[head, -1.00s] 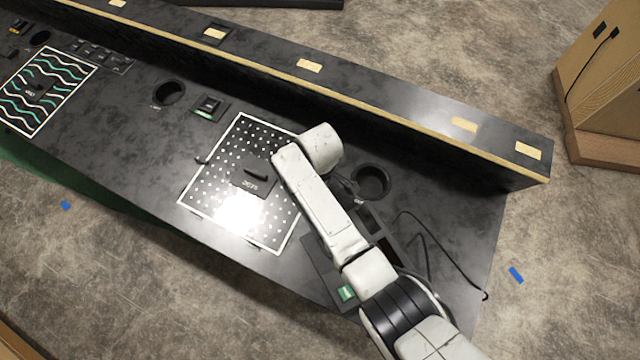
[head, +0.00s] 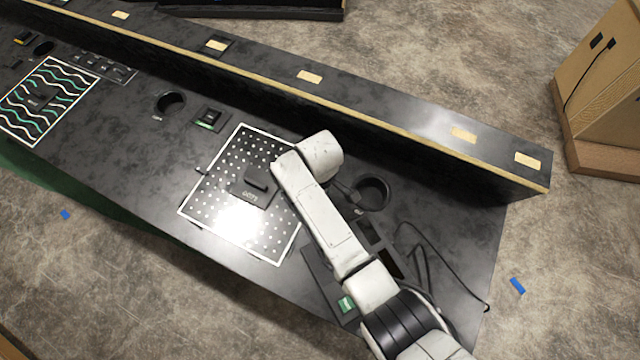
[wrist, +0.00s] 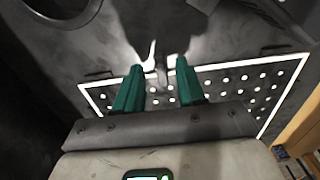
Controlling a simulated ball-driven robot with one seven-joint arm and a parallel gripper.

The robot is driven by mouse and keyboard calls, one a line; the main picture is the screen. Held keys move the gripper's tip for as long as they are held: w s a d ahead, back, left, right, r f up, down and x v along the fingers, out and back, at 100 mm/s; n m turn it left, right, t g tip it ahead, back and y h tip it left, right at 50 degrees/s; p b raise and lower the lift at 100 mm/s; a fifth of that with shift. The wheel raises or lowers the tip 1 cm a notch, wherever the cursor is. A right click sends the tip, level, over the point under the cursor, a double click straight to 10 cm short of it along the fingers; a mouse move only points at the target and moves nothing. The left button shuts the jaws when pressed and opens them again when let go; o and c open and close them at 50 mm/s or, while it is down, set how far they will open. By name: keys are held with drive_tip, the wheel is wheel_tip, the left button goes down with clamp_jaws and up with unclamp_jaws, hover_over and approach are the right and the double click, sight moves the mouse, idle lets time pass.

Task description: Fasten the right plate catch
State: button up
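The dotted plate (head: 222,190) lies on the console inside a white lit outline, with a dark raised handle block (head: 256,184) near its middle. A small dark catch (head: 202,170) shows at its left edge. My arm covers the plate's right edge and my gripper in the head view. In the wrist view, my gripper (wrist: 158,72) has two green fingers spread apart above the edge of the plate (wrist: 235,88). A small grey tab (wrist: 161,74), seemingly the right catch, shows between the fingers. I cannot tell whether they touch it.
A round hole (head: 370,192) lies right of my arm, with a loose black cable (head: 450,275) farther right. A small switch (head: 210,117) and another hole (head: 170,103) lie to the left. A raised ledge (head: 385,115) runs along the back.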

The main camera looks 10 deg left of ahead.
wheel_tip(320, 180, up, 10)
drive_tip(key=shift+f, duration=0.25)
idle(0.6)
drive_tip(key=s+d+m+t+y, duration=0.1)
drive_tip(key=s+d+m, duration=0.25)
drive_tip(key=d, duration=0.55)
drive_tip(key=s+d+m+t, duration=0.2)
drive_tip(key=s+d+m, duration=0.15)
drive_tip(key=d, duration=0.45)
drive_tip(key=s+d+r+m+t+h, duration=0.1)
drive_tip(key=s+d+r+m, duration=0.3)
drive_tip(key=d, duration=0.2)
drive_tip(key=s+d+r+m+t, duration=0.1)
drive_tip(key=s+d+r+m, duration=0.2)
drive_tip(key=s+d, duration=0.3)
drive_tip(key=s+d+f+m+g+b, duration=0.1)
drive_tip(key=s+f+g+b, duration=0.3)
drive_tip(key=s+f, duration=0.5)
drive_tip(key=shift+d+f+b, duration=0.35)
drive_tip(key=shift+d+f, duration=0.1)
drive_tip(key=shift+f, duration=0.35)
